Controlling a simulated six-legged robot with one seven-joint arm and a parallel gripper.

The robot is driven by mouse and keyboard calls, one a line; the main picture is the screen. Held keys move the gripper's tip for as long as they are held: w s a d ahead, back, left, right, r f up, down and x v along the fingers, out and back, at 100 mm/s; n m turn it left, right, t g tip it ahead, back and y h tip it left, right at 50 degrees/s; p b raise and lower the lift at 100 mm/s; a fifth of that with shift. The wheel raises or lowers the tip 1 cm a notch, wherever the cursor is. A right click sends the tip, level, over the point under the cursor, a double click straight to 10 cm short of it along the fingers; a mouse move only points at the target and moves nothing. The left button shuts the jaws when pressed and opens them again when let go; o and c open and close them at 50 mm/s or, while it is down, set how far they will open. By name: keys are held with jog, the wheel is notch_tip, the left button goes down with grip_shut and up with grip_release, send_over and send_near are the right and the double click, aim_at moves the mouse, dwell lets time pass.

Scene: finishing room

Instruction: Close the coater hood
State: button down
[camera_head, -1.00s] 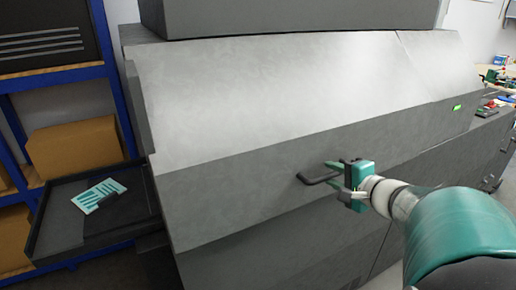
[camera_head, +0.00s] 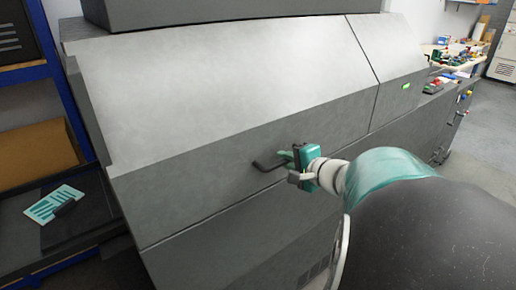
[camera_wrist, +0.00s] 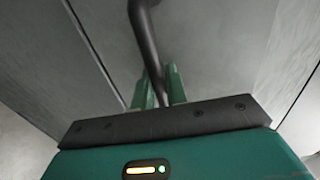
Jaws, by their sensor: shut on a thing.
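The coater hood (camera_head: 230,85) is a large grey cover with a sloped top and a lower front face. Its lower edge runs along a thin dark seam above the machine body (camera_head: 215,235); I cannot tell whether it is fully seated. A dark bar handle (camera_head: 266,165) sticks out from the front face. My gripper (camera_head: 287,160) is shut on the handle's right part. In the wrist view, the handle (camera_wrist: 146,40) runs down between the green fingers of my gripper (camera_wrist: 160,88). The handle's far end is hidden by my gripper.
A dark tray (camera_head: 85,225) with a teal-and-white card (camera_head: 52,204) sits at the left, by blue shelving (camera_head: 62,85) with a cardboard box (camera_head: 38,152). A green indicator (camera_head: 406,86) is on the machine's right part. Open floor (camera_head: 480,140) lies at the right.

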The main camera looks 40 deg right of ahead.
jog(key=shift+w+f, duration=0.1)
jog(key=shift+f, duration=0.05)
jog(key=c, duration=1.8)
grip_release()
jog(key=o, duration=0.3)
jog(key=shift+w+f, duration=0.1)
jog(key=shift+w, duration=0.1)
jog(key=shift+s+r, duration=0.1)
jog(key=shift+r, duration=0.1)
jog(key=shift+s, duration=0.2)
jog(key=v, duration=1.3)
jog(key=shift+s+f, duration=0.1)
jog(key=shift+s, duration=0.1)
